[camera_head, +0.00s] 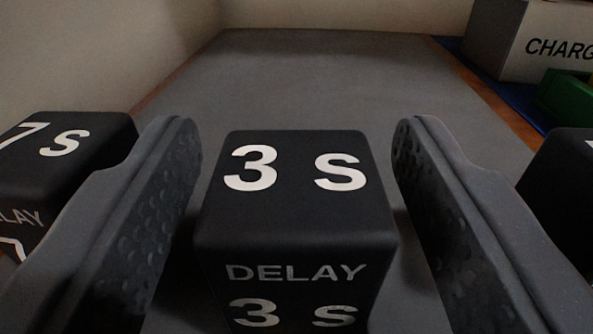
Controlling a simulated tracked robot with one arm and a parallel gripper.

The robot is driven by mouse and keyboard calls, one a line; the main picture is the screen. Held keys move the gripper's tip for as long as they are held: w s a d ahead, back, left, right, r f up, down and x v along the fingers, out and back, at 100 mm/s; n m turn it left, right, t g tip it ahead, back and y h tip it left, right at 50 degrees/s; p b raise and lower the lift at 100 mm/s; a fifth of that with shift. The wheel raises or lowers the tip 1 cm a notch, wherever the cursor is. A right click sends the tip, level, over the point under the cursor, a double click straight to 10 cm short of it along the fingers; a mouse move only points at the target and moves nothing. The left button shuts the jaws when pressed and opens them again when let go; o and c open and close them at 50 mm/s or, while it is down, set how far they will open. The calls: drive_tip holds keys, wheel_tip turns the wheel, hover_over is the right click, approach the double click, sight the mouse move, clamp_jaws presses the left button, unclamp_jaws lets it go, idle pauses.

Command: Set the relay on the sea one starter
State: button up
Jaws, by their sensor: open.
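A black block marked "3 S" on top and "DELAY 3 S" on its front face (295,215) stands upright in the middle of the view. My gripper (297,150) is open, with one finger on each side of this block. A gap shows between the block and each finger, so neither touches it. A second black block, marked "7 S" (75,150), stands to the left, partly hidden by the left finger and cut off by the frame. The sea one starter cannot be made out in this view.
Another black block (572,185) stands at the right edge, partly cut off. A grey box lettered "CHARG" (535,45) and a green bin (570,97) stand at the back right. The grey surface (320,75) behind the middle block is clear. A pale wall closes the left.

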drive_tip(key=s+b, duration=0.4)
drive_tip(key=s, duration=0.9)
drive_tip(key=shift+s+d+r+b, duration=0.2)
drive_tip(key=shift+s+d+b, duration=0.1)
drive_tip(key=shift+s+d, duration=0.1)
wheel_tip(320, 180, up, 10)
drive_tip(key=w+r+y, duration=0.1)
drive_tip(key=w+y, duration=0.1)
drive_tip(key=w, duration=0.1)
drive_tip(key=s+d+r+g, duration=0.1)
drive_tip(key=s+d+r, duration=0.1)
drive_tip(key=d+r, duration=0.3)
drive_tip(key=s+d+r, duration=0.3)
drive_tip(key=d+r, duration=0.2)
drive_tip(key=r, duration=0.7)
drive_tip(key=shift+d+r+g, duration=0.25)
drive_tip(key=shift+d+g, duration=0.1)
drive_tip(key=shift+g, duration=0.05)
drive_tip(key=shift+o, duration=0.5)
drive_tip(key=s+d+r+h, duration=0.2)
drive_tip(key=s+d+r, duration=0.5)
drive_tip(key=s+d, duration=0.1)
drive_tip(key=shift+d+g+h, duration=0.3)
drive_tip(key=shift+d+g, duration=0.1)
drive_tip(key=shift+d, duration=0.15)
